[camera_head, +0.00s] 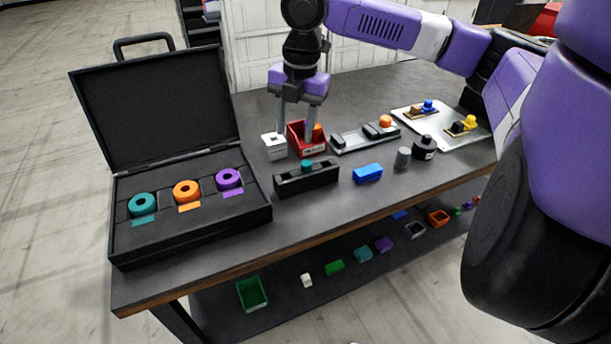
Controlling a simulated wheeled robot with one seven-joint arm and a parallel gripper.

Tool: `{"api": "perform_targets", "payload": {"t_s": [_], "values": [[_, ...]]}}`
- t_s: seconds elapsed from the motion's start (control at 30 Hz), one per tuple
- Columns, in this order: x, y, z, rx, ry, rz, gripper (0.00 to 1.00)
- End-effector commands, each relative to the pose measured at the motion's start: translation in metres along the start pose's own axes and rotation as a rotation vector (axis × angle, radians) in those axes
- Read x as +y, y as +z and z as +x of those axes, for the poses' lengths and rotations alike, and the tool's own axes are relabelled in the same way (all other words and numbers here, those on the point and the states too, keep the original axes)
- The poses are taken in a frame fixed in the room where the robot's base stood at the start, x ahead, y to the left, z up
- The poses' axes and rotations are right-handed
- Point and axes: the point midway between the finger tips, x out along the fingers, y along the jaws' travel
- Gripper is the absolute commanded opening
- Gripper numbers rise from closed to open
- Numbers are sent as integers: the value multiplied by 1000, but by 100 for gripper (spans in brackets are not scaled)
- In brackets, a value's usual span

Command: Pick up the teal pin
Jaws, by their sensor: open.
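A small teal piece (307,165), which looks like the teal pin, stands in the top of a black block (300,183) near the front of the table. Only its upper part shows; the rest is hidden in the block. My gripper (296,126) points down behind the block, its two fingers apart at a small red bin (294,138). I see nothing held between the fingers. I cannot tell whether the fingertips are inside the bin or in front of it.
An open black case (190,235) with teal, orange and purple rings stands at left. A white box (273,146) is beside the red bin. A blue block (367,173), grey cylinder (403,157) and black weight (424,147) are at right. A grey fixture (350,141) lies behind.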

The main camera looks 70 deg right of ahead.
Motion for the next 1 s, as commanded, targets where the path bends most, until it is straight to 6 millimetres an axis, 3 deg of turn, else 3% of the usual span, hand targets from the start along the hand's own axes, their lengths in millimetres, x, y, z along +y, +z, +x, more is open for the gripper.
{"api": "perform_targets", "payload": {"t_s": [0.17, 0.57, 0.8, 1.0], "values": [[-27, -3, -2, 21, -109, -125, 48], [-31, -4, 31, 22, -110, -151, 48], [-36, -6, 65, 21, -109, -149, 48], [-36, -6, 76, 21, -107, -148, 48]]}}
